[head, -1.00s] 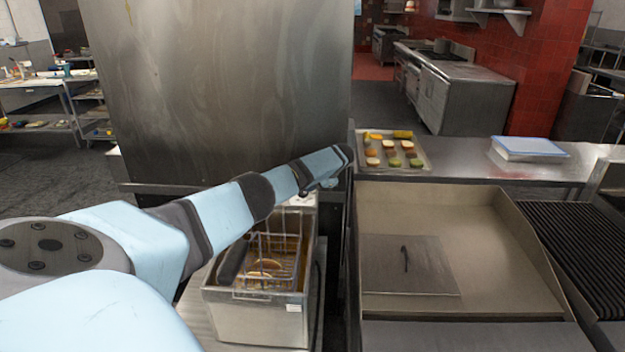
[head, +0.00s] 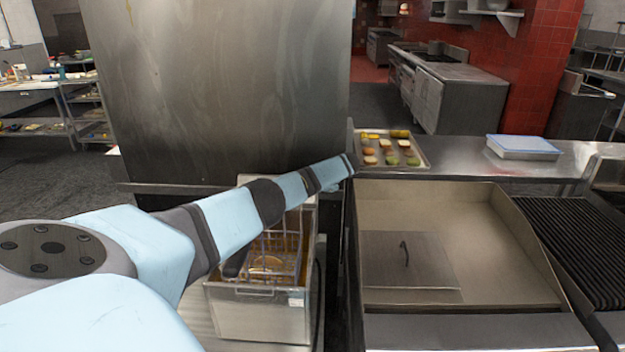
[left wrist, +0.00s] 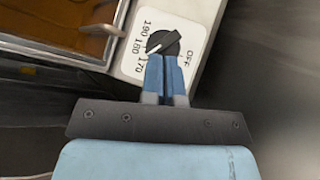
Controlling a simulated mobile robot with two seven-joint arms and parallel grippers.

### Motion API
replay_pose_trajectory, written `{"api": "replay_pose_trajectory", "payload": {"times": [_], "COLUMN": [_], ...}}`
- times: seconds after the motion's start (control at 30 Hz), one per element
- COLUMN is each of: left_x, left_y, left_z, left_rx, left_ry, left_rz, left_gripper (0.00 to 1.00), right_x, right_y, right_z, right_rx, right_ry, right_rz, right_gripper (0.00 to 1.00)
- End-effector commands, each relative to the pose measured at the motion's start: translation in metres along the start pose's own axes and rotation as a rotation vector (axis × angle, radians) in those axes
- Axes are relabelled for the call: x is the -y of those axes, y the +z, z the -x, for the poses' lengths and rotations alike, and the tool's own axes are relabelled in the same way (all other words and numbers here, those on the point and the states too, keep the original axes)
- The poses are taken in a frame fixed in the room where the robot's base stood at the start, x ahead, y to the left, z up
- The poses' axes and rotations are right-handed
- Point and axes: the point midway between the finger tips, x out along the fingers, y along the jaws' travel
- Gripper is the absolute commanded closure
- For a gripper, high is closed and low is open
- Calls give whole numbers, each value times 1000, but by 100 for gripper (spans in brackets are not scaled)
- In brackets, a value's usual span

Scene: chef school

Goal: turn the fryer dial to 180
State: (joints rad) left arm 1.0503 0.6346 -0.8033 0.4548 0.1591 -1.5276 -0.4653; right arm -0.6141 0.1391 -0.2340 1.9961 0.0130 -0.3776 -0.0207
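The black fryer dial (left wrist: 163,42) sits on a white label plate marked OFF, 170, 180 and 190. Its white pointer line ends between the 180 and 170 marks, seemingly nearer 180. My left gripper (left wrist: 165,62) has its two blue fingers together, with the tips right at the dial's lower edge; I see nothing between them. Whether they press on the dial is unclear. In the head view the fryer (head: 258,318) stands below my left arm, with a wire basket (head: 282,250) in its oil. My arm hides the dial there. My right gripper is out of view.
A large steel cabinet (head: 215,90) stands behind the fryer. Right of it is a flat griddle (head: 470,235) with a press (head: 400,275), then a ribbed grill (head: 580,240). A tray of food (head: 420,155) and a blue-lidded container (head: 525,148) sit on the back counter.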

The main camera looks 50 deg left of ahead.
Motion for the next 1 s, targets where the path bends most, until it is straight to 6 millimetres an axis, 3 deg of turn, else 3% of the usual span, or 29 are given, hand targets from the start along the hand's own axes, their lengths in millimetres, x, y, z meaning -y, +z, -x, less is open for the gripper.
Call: {"api": "replay_pose_trajectory", "payload": {"times": [1.0], "left_x": [-3], "left_y": [-2], "left_z": [-6], "left_rx": [45], "left_ry": [-170], "left_rz": [-166], "left_gripper": [100], "right_x": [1], "right_y": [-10], "right_z": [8], "right_rx": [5], "right_ry": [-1], "right_rz": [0], "right_gripper": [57]}}
